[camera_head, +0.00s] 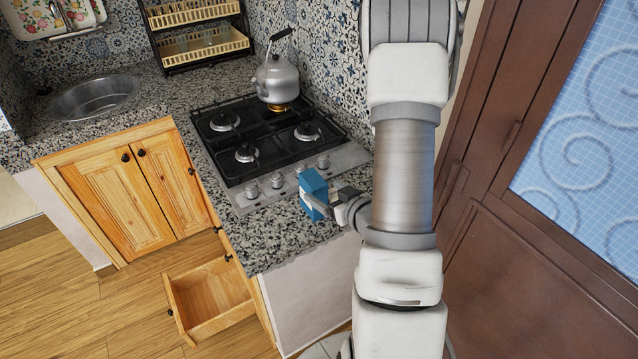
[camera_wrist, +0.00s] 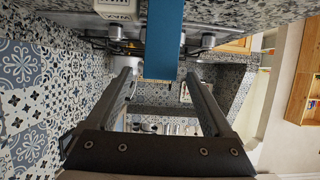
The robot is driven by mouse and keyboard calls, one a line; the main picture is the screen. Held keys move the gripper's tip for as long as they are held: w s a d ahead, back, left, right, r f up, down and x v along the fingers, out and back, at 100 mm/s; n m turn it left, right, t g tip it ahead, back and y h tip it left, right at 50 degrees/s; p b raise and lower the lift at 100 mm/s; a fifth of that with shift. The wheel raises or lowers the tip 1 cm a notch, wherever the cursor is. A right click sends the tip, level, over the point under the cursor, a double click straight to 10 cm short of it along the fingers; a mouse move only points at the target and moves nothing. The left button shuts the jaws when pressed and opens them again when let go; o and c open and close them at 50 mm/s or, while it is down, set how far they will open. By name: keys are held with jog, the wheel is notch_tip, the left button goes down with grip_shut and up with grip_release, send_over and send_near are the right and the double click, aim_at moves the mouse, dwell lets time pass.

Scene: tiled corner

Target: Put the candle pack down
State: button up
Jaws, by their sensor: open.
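The candle pack, a blue box (camera_head: 314,187), stands upright on the granite counter (camera_head: 283,238), at the front right of the stove. In the wrist view the blue pack (camera_wrist: 163,38) reaches down from the counter at the top of the picture, its end at the gap between my fingertips. My gripper (camera_head: 322,205) is beside the pack in the head view, low over the counter. In the wrist view my gripper (camera_wrist: 159,78) has its two fingers wide apart, with space on both sides of the pack. The side of the pack facing away from me is hidden.
A black gas stove (camera_head: 265,135) with several knobs lies behind the pack, with a kettle (camera_head: 278,80) on its back burner. A drawer (camera_head: 210,298) stands open below the counter. A brown door (camera_head: 520,200) is at the right. The counter's front corner is bare.

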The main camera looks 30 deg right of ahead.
jog(key=shift+p+v, duration=1.25)
jog(key=shift+p, duration=1.85)
jog(key=shift+r, duration=0.1)
